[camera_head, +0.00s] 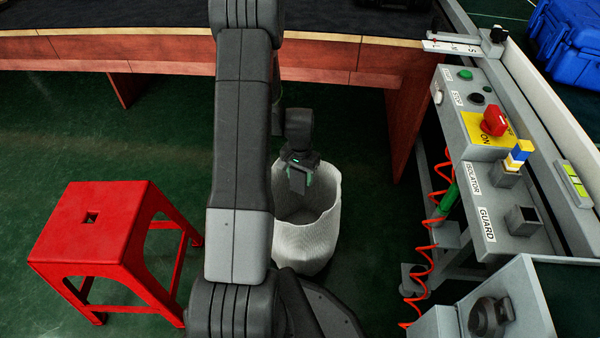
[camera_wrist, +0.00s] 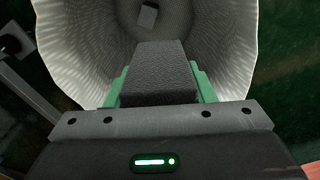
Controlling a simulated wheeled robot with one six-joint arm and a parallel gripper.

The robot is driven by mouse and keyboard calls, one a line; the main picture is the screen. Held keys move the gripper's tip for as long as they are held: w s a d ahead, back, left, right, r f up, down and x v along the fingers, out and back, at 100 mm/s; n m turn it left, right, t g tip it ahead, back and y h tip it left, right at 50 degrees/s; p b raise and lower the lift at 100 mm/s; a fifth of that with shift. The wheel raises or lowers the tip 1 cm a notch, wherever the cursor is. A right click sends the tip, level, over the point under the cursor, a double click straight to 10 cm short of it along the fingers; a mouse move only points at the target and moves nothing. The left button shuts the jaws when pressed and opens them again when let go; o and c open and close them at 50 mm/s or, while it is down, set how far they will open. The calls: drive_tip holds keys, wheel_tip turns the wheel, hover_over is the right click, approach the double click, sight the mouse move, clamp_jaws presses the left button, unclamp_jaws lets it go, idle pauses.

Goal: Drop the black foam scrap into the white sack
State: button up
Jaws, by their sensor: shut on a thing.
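The white sack (camera_head: 308,235) stands open on the green floor, in front of the red-brown bench and partly hidden behind my arm. Its pale wall (camera_wrist: 235,45) fills much of the wrist view. My gripper (camera_head: 299,178) points down over the sack's mouth. In the wrist view its green fingers (camera_wrist: 158,88) are shut on the black foam scrap (camera_wrist: 158,70), one on each side. The scrap is over the sack's opening. A small grey block (camera_wrist: 148,15) shows deep inside the sack.
A red stool (camera_head: 95,225) stands on the left. A grey control panel (camera_head: 475,130) with a red switch and a coiled red hose (camera_head: 432,240) are on the right. The bench (camera_head: 330,58) runs behind the sack. Green floor is free between stool and bench.

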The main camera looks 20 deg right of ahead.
drive_tip(key=shift+f, duration=0.45)
drive_tip(key=o, duration=1)
drive_tip(key=shift+r, duration=0.1)
wheel_tip(320, 180, up, 14)
drive_tip(key=p, duration=0.4)
